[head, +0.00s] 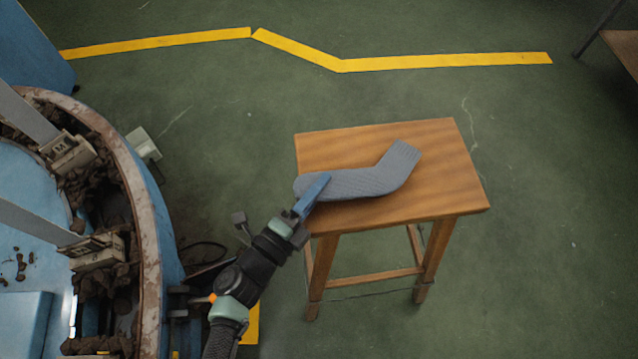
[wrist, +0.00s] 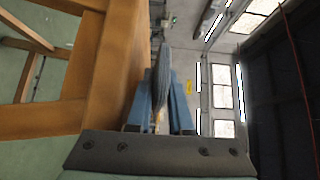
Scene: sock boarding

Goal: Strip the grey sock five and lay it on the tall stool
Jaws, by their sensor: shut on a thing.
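The grey sock (head: 360,181) is over the top of the wooden stool (head: 440,150) in the head view, its ribbed cuff bent toward the upper right. My gripper (head: 312,194) is at the sock's left end, near the stool's front left corner, with its blue fingers shut on it. In the wrist view the sock (wrist: 163,75) shows edge-on between the two blue fingers (wrist: 161,110), beside the stool's wooden top (wrist: 120,60). I cannot tell whether the whole sock touches the stool. No number on the sock is readable.
A yellow floor line (head: 440,62) runs behind the stool. Another brown table edge (head: 625,50) shows at the upper right. The green floor right of the stool is clear.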

